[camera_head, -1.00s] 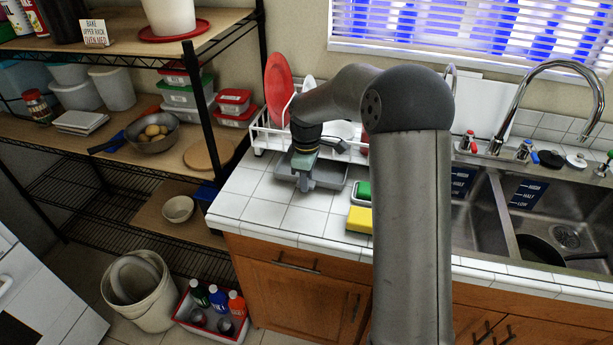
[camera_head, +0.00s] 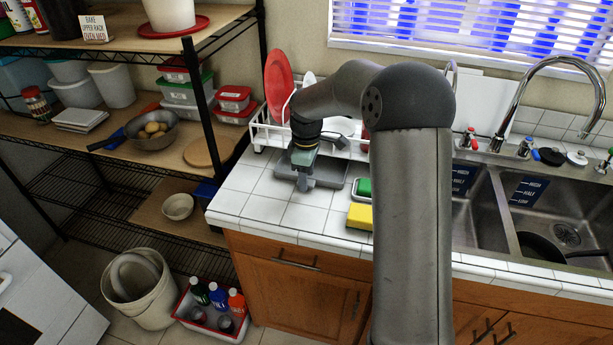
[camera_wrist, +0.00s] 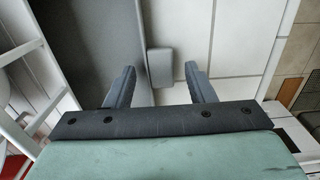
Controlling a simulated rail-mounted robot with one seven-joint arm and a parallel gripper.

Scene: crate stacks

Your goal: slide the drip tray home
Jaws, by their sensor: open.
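The grey drip tray (camera_head: 330,176) lies on the white tiled counter, partly under the white dish rack (camera_head: 262,135), and sticks out at the front. In the wrist view its flat grey surface (camera_wrist: 102,35) fills the upper left, and a small grey tab (camera_wrist: 160,62) juts from its edge onto the tiles. My gripper (camera_head: 303,186) points down at the tray's front edge. In the wrist view my gripper (camera_wrist: 160,72) is open, with one finger on each side of the tab and visible gaps between. The tray's rear is hidden under the rack.
A green sponge in a holder (camera_head: 363,188) and a yellow sponge (camera_head: 360,216) sit right of the tray. The sink (camera_head: 535,205) lies farther right. A black shelf rack (camera_head: 200,110) stands at the left. The tiles in front of the tray (camera_head: 270,205) are clear.

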